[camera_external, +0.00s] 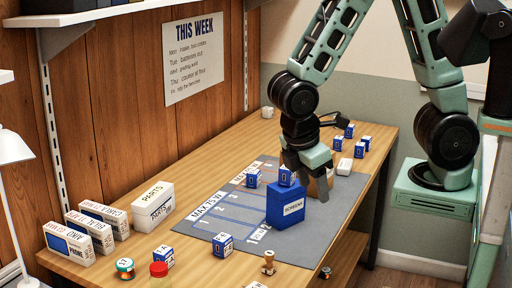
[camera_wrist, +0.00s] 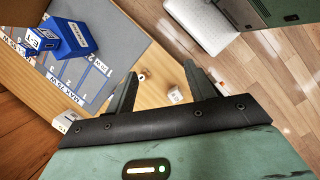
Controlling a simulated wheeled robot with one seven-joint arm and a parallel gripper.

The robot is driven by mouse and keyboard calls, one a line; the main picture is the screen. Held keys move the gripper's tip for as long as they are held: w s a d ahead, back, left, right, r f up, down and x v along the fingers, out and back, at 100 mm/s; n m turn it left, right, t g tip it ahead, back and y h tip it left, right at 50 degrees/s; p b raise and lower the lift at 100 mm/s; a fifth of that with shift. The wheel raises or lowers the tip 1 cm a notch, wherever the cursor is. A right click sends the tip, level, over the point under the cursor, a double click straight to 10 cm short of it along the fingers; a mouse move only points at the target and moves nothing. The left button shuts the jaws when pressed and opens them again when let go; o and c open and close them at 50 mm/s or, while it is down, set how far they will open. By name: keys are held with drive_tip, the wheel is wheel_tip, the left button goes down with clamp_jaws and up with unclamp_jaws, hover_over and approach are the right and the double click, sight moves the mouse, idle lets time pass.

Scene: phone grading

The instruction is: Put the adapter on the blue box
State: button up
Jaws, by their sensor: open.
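The blue box (camera_external: 286,207), labelled SCREENS, stands on the grey mat (camera_external: 215,222). A small blue-and-white block (camera_external: 287,176), which I take to be the adapter, appears to rest on top of the box. In the wrist view the blue box (camera_wrist: 76,38) is at the upper left, with the small block (camera_wrist: 42,38) overlapping its left end. My gripper (camera_wrist: 162,72) is open with nothing between its fingers. In the external view it is close behind and right of the box, its fingertips partly hidden.
More small blue-and-white blocks stand on the mat, at the table's front (camera_external: 222,245) and at the back right (camera_external: 359,150). White boxes (camera_external: 152,205) line the wall side.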

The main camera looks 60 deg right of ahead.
drive_tip(key=s+a+r+m+t+y, duration=0.1)
drive_tip(key=s+a+r+m+y, duration=0.2)
drive_tip(key=s, duration=0.5)
drive_tip(key=a+r+y, duration=0.1)
drive_tip(key=a, duration=0.1)
drive_tip(key=shift+a+r, duration=0.3)
drive_tip(key=shift+a, duration=0.05)
